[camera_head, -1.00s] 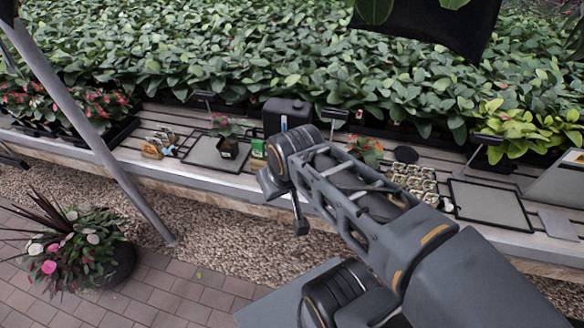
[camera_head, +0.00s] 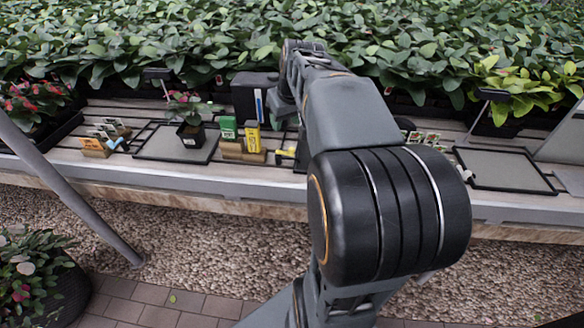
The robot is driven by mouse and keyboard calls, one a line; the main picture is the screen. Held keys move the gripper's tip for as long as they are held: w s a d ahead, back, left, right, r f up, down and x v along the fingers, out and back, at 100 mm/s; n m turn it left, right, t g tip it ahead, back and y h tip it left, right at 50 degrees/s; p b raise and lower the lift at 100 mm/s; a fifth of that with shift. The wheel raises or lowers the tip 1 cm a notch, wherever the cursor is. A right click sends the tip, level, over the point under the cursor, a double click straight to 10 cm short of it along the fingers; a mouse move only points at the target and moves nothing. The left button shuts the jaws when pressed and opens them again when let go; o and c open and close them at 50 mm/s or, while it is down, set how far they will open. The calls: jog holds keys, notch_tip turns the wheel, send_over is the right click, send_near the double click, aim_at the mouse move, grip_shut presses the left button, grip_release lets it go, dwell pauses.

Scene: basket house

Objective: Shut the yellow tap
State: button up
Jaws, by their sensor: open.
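A small yellow piece (camera_head: 287,153), which looks like the yellow tap, shows low at the bench's front edge, just left of my arm. It is small and partly hidden, so I cannot tell how its handle is turned. My gripper (camera_head: 284,106) is above and behind it, beside the dark tank (camera_head: 246,100) with a blue strip. The gripper is open, looks empty and is apart from the yellow piece. My arm covers the bench to the right of it.
Green and yellow boxes (camera_head: 228,128) stand on a wooden block left of the yellow piece. A potted plant (camera_head: 190,133) stands on a dark-framed tray (camera_head: 152,146). An orange-labelled holder (camera_head: 95,147) and a blue item (camera_head: 118,143) are farther left. A grey pole (camera_head: 70,190) crosses the left side.

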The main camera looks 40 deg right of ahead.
aim_at(292, 149)
jog(key=w+d+f+b, duration=0.2)
jog(key=f, duration=0.3)
jog(key=w+d+f+b, duration=0.2)
jog(key=f, duration=0.4)
jog(key=w+d+f+b, duration=0.2)
jog(key=f, duration=0.3)
jog(key=shift+d+f, duration=0.25)
jog(key=shift+f, duration=0.1)
jog(key=shift+c, duration=0.3)
grip_shut()
